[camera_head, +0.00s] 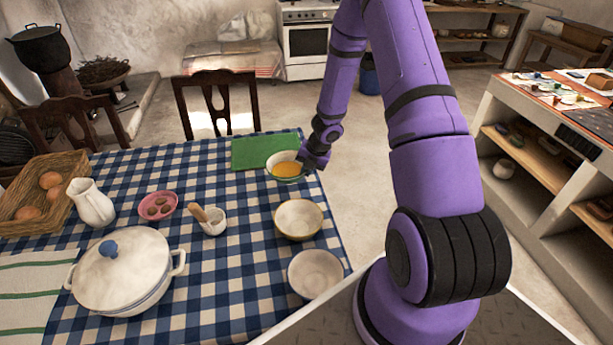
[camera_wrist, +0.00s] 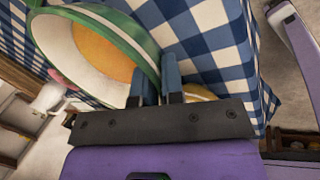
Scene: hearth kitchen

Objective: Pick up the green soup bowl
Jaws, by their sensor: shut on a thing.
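The green soup bowl (camera_head: 283,176) has a white inside, a green rim and orange soup in it. It is at the right far part of the checked table, beside the green board, in the head view. In the wrist view the bowl (camera_wrist: 92,45) fills the upper left, with its rim between the blue fingertips. My gripper (camera_head: 302,164) comes from the right and is shut on the bowl's rim; it also shows in the wrist view (camera_wrist: 158,82). I cannot tell whether the bowl's base touches the table.
A yellow-rimmed bowl (camera_head: 298,219) and a pale bowl (camera_head: 315,273) stand nearer on the blue checked table (camera_head: 225,285). A green board (camera_head: 262,151) lies behind. A mortar (camera_head: 213,222), pink dish (camera_head: 158,205), white pot (camera_head: 122,270), jug (camera_head: 92,203) and egg basket (camera_head: 65,215) are left.

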